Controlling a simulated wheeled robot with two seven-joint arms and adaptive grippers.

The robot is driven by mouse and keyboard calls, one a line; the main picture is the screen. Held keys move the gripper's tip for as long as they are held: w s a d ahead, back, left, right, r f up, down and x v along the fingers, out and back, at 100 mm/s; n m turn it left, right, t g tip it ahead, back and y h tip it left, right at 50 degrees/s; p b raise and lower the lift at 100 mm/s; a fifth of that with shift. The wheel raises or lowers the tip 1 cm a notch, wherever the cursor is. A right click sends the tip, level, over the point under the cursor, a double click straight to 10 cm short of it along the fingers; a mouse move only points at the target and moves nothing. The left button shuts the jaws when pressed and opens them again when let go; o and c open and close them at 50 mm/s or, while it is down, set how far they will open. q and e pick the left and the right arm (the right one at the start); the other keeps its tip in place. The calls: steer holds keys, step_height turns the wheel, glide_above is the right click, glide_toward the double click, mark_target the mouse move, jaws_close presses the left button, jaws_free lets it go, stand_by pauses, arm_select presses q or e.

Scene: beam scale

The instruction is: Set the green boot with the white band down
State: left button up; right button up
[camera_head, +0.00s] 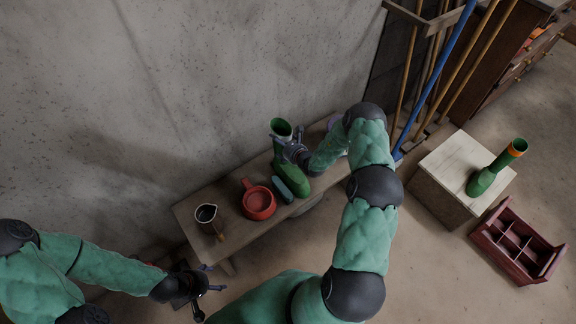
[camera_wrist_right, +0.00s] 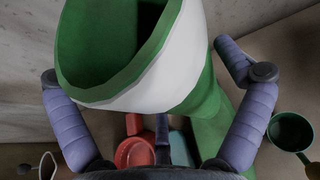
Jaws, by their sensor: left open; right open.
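The green boot with the white band (camera_head: 291,178) stands upright on the wooden bench (camera_head: 237,238) near the wall, its toe towards the front. Its open top and white band (camera_wrist_right: 185,62) fill the middle of the right wrist view. My right gripper (camera_head: 292,150) is at the boot's shaft, with its fingers spread apart on either side of it; gaps show in the wrist view. My left gripper (camera_head: 199,287) is open and empty, low in front of the bench's left end.
A green pot (camera_wrist_right: 291,132) shows in the wrist view. Another green boot, orange-banded (camera_head: 484,180), stands on a box (camera_head: 440,190); a red crate (camera_head: 518,245) is beside it.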

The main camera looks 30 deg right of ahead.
steer(key=c, duration=1.4)
steer(key=shift+d+r, duration=0.1)
steer(key=shift+r, duration=0.05)
